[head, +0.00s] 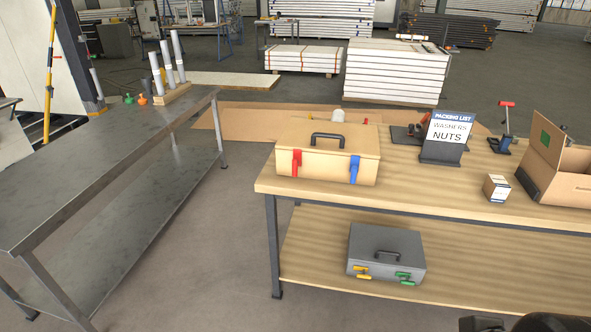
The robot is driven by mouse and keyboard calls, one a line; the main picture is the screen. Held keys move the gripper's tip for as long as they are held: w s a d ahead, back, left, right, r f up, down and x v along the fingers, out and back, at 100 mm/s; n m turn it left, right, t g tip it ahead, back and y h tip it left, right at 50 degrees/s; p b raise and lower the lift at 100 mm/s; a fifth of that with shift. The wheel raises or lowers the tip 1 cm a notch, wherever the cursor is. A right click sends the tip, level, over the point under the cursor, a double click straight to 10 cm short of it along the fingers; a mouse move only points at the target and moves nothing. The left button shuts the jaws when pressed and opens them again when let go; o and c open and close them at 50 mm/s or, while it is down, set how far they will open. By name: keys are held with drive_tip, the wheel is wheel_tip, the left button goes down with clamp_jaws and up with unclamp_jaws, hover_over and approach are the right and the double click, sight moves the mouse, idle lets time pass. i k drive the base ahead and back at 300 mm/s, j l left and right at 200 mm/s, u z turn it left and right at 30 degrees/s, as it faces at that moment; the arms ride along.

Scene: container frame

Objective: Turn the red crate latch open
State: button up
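The tan crate (325,151) stands closed on the wooden workbench at its left end, with a black handle on its lid. The red latch (297,163) is on the left of the crate's front face and points up and down. The blue latch (354,169) is on the right of the same face, also upright. Nothing touches either latch. My gripper cannot be made out; only a dark rounded part, possibly of my arm, shows at the bottom right edge.
A grey case (386,249) with yellow and green latches lying sideways is on the lower shelf. A packing list sign (447,136), a small box (496,188) and an open cardboard box (562,172) stand right of the crate. Floor is clear between the workbench and the metal table (105,170).

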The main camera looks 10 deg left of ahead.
sight(296, 166)
drive_tip(key=i+u, duration=0.1)
drive_tip(key=u, duration=1)
drive_tip(key=i+l+u, duration=0.4)
drive_tip(key=l, duration=0.35)
drive_tip(key=i+l+u, duration=0.2)
drive_tip(key=l, duration=0.2)
drive_tip(key=i+l+u, duration=0.2)
drive_tip(key=l, duration=0.25)
drive_tip(key=i+l+u, duration=0.1)
drive_tip(key=l+u, duration=0.15)
drive_tip(key=l, duration=0.2)
drive_tip(key=l+u, duration=0.2)
drive_tip(key=l, duration=0.25)
drive_tip(key=i+l, duration=0.05)
